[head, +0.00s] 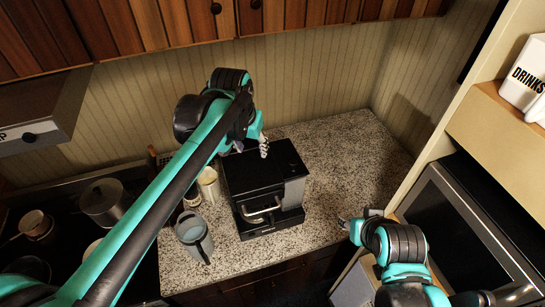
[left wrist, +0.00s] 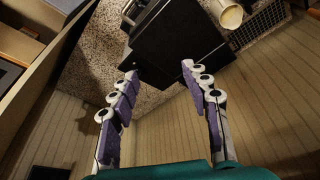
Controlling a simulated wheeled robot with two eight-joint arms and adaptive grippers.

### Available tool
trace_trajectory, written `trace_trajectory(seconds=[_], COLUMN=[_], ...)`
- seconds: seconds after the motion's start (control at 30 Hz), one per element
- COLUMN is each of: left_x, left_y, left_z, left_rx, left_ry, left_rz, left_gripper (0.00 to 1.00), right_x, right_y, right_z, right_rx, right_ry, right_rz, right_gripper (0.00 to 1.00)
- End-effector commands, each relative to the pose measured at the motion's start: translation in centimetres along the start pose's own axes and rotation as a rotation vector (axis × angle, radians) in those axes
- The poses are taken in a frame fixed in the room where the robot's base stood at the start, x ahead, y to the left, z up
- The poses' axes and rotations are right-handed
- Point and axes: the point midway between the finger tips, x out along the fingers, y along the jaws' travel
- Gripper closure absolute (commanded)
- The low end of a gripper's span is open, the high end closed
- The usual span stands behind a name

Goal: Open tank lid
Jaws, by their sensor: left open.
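A black coffee machine (head: 255,172) stands on the granite counter, its silver handle (head: 262,213) facing front. Its top is flat and dark; I cannot make out a separate tank lid or its seam. My left gripper (head: 262,150) is at the rear top edge of the machine, reaching in from above and behind. In the left wrist view my left gripper (left wrist: 159,72) is open, its two purple-padded fingers spread at the black machine's (left wrist: 175,45) rear edge. Whether they touch it is unclear. My right gripper (head: 355,219) is low at the counter's right front edge, away from the machine; its opening is unclear.
A grey-blue pitcher (head: 194,236) and a cream canister (head: 209,184) stand left of the machine. A stove with pots (head: 104,203) is farther left. A microwave (head: 468,240) is at the right. The granite counter (head: 345,150) right of the machine is clear.

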Motion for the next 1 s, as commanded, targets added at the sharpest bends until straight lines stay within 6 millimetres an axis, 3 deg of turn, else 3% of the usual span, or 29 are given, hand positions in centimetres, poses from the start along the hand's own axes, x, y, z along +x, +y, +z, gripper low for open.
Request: trace_trajectory(seconds=[0.2, 0.4, 0.5, 0.67, 1.0], left_x=[6.5, 12.3, 14.2, 15.6, 20.1], left_y=[3.6, 7.0, 8.0, 8.7, 9.1], left_z=[-6.5, -9.9, -10.6, -11.0, -9.5], left_rx=[0.080, 0.145, 0.165, 0.179, 0.180], left_ry=[-0.136, -0.246, -0.281, -0.305, -0.306], left_rz=[0.046, 0.081, 0.091, 0.098, 0.099], left_gripper=[0.53, 0.53, 0.53, 0.53, 0.53], right_x=[2.9, 4.5, 5.0, 5.1, 4.6], right_y=[0.0, 0.0, 0.0, 0.0, 0.0], right_z=[2.1, 3.3, 3.6, 3.7, 3.3], right_rx=[0.000, 0.000, 0.000, 0.000, 0.000], right_ry=[0.000, 0.000, 0.000, 0.000, 0.000], right_rz=[0.000, 0.000, 0.000, 0.000, 0.000], right_gripper=[0.60, 0.60, 0.60, 0.60, 0.60])
